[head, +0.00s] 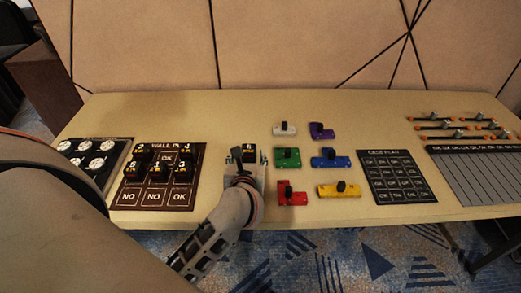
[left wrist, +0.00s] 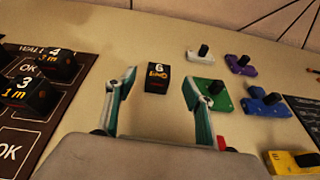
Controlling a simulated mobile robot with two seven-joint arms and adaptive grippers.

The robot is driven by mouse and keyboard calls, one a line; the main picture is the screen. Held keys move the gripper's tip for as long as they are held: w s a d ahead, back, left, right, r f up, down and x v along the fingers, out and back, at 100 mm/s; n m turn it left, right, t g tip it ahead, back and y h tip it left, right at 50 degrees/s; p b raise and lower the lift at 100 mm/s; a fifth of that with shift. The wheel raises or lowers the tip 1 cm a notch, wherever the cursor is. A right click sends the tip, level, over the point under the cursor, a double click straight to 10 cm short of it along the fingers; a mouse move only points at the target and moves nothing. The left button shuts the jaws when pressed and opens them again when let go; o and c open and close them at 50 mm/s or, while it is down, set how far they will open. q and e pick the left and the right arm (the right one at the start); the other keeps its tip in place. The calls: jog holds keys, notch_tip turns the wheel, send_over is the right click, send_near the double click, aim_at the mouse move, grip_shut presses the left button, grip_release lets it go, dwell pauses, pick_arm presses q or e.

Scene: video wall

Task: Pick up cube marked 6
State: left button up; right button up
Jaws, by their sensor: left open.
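The cube marked 6 (head: 248,150) is black with pale and orange markings. It stands on the bare table, right of the dark wall-plan board. In the left wrist view the cube (left wrist: 157,77) shows upright between and slightly beyond the fingers. My left gripper (head: 249,158) is open around the near side of the cube, and its two fingers (left wrist: 158,88) stand to the left and right of it with gaps. The fingers do not visibly touch the cube. My right gripper is not in view.
The wall-plan board (head: 127,197) with several black cubes lies left. Coloured pieces with black knobs, such as the green one (head: 287,157), stand close right. A dark plan board (head: 398,177) and a grey slatted panel (head: 478,173) lie further right. The table behind the cube is clear.

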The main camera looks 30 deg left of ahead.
aim_at(249, 151)
pick_arm(q)
jog(key=shift+w+d+f, duration=0.15)
jog(key=shift+w+f, duration=0.1)
jog(key=shift+w+a+f, duration=0.15)
jog(key=shift+w+a, duration=0.05)
jog(key=shift+w, duration=0.05)
jog(key=x, duration=0.6)
jog(key=shift+a+f+b, duration=0.3)
jog(key=shift+a+f, duration=0.05)
jog(key=shift+f, duration=0.05)
jog(key=c, duration=1.2)
